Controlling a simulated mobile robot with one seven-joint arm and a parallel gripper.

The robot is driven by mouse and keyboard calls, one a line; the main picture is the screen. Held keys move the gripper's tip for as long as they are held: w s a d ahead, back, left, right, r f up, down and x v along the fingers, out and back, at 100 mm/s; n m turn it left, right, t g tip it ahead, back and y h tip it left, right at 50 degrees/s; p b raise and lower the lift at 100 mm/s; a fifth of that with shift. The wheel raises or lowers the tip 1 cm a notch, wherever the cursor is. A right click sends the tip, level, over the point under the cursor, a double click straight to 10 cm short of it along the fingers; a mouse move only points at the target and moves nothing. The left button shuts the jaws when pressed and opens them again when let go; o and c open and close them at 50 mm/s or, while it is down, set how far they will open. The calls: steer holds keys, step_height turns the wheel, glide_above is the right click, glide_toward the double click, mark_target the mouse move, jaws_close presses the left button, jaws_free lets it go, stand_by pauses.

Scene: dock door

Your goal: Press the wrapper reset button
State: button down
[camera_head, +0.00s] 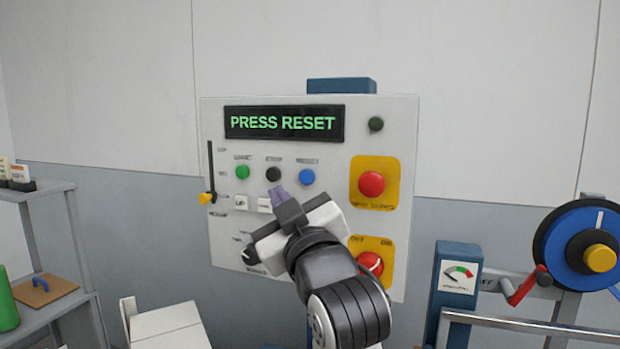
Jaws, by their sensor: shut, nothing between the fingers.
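The white control panel (225,120) faces me, and its display (284,122) reads "PRESS RESET" in green. Below the display is a row of a green button (242,172), a black button (273,174) and a blue button (307,177). The small labels above them are too blurred to read, so I cannot tell from them which one is the reset. My gripper (277,194) is shut and empty, its purple fingertips just below the black button in the picture. I cannot tell whether it touches the panel. My gripper and arm hide part of the panel's lower middle.
A yellow-tipped slider (206,198), white switches (241,202) and a black knob (250,254) are at left. A blue gauge post (456,290) stands right.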

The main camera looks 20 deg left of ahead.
glide_toward(300, 175)
steer(key=shift+s+a+x, duration=0.15)
steer(key=shift+x, duration=0.75)
steer(key=shift+s+a+x, duration=0.15)
steer(key=shift+x, duration=0.7)
steer(key=shift+s+a+x, duration=0.1)
steer(key=shift+s+x, duration=0.05)
steer(key=shift+x, duration=0.75)
steer(key=shift+w+r, duration=0.1)
steer(key=shift+r, duration=0.1)
steer(key=shift+w, duration=0.3)
steer(key=shift+w, duration=0.5)
stand_by(0.5)
stand_by(0.3)
steer(key=shift+s, duration=0.9)
